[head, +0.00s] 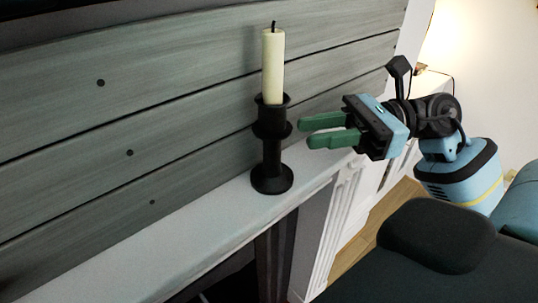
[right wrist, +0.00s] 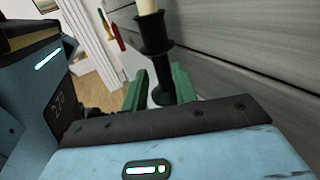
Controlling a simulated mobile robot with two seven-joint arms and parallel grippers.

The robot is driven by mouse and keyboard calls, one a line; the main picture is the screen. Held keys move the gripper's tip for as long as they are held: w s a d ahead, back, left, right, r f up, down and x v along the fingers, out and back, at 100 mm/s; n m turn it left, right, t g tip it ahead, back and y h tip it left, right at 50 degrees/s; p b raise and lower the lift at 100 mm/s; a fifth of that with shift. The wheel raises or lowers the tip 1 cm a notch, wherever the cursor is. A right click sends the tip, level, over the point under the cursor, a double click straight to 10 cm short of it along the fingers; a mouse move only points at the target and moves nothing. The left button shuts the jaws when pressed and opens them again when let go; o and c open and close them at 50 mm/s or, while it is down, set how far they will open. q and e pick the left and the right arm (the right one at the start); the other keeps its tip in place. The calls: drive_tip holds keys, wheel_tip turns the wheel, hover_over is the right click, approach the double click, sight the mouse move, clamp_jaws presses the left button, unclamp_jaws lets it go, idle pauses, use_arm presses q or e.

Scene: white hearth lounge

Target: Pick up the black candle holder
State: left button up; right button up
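The black candle holder (head: 271,147) stands upright on the white mantel (head: 225,215), with a cream candle (head: 273,66) in its top. My right gripper (head: 302,132) is beside the holder on its right, with its green fingers apart and pointing at the stem. Nothing shows between the fingers in the head view. In the right wrist view the black candle holder (right wrist: 154,45) rises beyond the fingers (right wrist: 158,88), and its lower part is partly hidden by the gripper body. My left gripper is not in view.
A grey plank wall (head: 140,110) runs close behind the holder. The mantel is bare to the left of the holder. A dark fireplace opening (head: 235,285) lies below the mantel. A lamp glow lights the far right wall.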

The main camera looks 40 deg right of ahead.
sight(281, 138)
drive_tip(key=shift+w+a+r, duration=0.1)
drive_tip(key=shift+a+r, duration=0.05)
drive_tip(key=shift+a, duration=0.3)
drive_tip(key=shift+w+a, duration=0.35)
drive_tip(key=shift+a, duration=0.15)
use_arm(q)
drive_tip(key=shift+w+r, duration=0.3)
use_arm(e)
drive_tip(key=shift+w+a+p, duration=0.1)
drive_tip(key=shift+a+p, duration=0.45)
drive_tip(key=shift+a, duration=0.05)
drive_tip(key=x, duration=0.1)
drive_tip(key=p+x, duration=0.1)
drive_tip(key=x, duration=0.1)
drive_tip(key=shift+w+a+f, duration=0.15)
drive_tip(key=shift+a+f, duration=0.05)
drive_tip(key=shift+a, duration=0.15)
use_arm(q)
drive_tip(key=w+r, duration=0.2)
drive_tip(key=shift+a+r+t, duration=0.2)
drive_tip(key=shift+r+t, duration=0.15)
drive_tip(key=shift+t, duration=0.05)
use_arm(e)
drive_tip(key=shift+w+f, duration=0.1)
clamp_jaws()
